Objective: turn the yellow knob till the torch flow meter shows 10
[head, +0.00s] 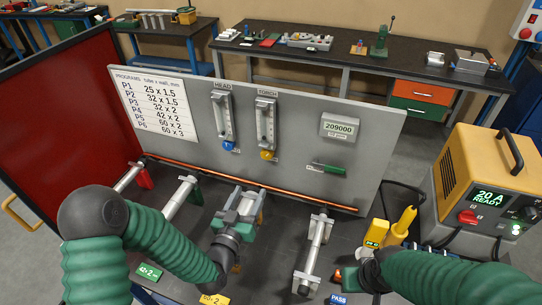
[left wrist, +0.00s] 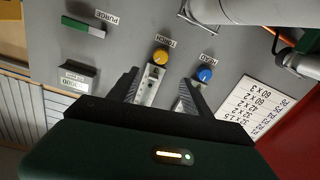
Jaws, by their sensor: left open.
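The yellow knob (head: 267,155) sits at the foot of the torch flow meter (head: 265,123) on the grey panel. The meter's reading is too small to read. In the left wrist view, which is upside down, the yellow knob (left wrist: 161,56) lies just beyond the fingertips, roughly between their lines, with the torch meter (left wrist: 150,86) between the fingers. My left gripper (head: 240,203) is open, in front of and below the knob, apart from it; its two fingers also show in the left wrist view (left wrist: 159,77). My right gripper (head: 350,276) is low at the right; its jaws are unclear.
The head flow meter (head: 222,118) with its blue knob (head: 229,146) is close left of the torch meter. A copper-coloured tube (head: 300,198) runs along the panel's foot.

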